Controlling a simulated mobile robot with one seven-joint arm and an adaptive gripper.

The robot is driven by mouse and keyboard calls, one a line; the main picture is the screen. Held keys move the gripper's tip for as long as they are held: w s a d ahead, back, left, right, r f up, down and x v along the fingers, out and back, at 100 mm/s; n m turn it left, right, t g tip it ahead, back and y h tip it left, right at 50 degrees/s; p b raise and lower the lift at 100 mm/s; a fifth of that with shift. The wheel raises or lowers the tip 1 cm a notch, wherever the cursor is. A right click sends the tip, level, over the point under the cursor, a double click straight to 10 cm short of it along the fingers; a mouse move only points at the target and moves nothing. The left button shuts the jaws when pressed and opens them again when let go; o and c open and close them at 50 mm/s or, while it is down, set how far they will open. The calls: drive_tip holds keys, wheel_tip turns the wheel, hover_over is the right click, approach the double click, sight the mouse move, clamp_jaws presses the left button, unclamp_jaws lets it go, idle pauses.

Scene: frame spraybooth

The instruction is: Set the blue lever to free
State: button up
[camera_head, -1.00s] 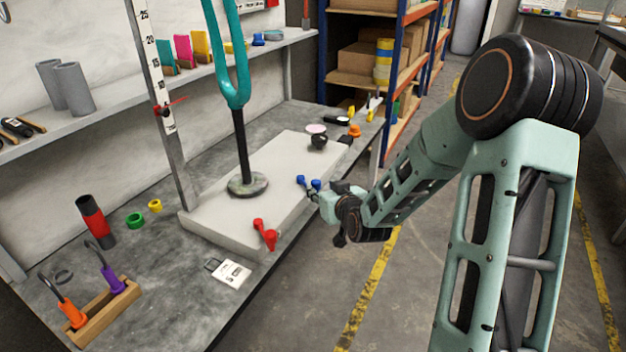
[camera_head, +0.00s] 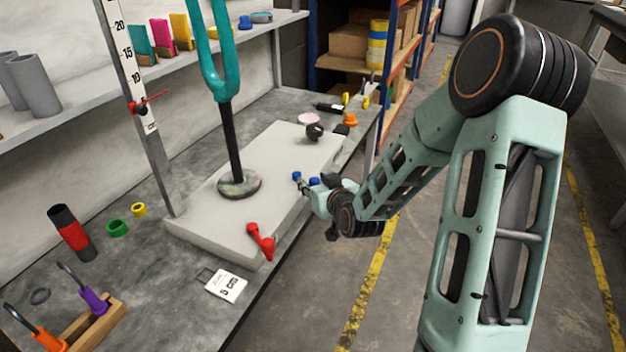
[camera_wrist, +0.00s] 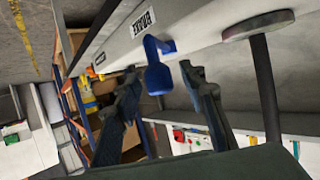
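The blue lever (camera_head: 298,177) sits on the front side of the pale grey base block (camera_head: 200,232) on the bench. In the wrist view the blue lever (camera_wrist: 157,70) points toward my camera, below a white plate marked BRAKE (camera_wrist: 143,22). My gripper (camera_head: 309,188) is at the lever in the head view. In the wrist view my gripper (camera_wrist: 158,76) has its two dark fingers apart, one on each side of the lever's end, with gaps visible. The gripper partly hides the lever in the head view.
A red lever (camera_head: 261,241) is on the same block, nearer the front. A teal fork on a black post (camera_head: 232,140) stands on the block. A white card (camera_head: 226,285) lies on the bench. The floor right of the bench is clear.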

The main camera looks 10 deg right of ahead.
clamp_jaws()
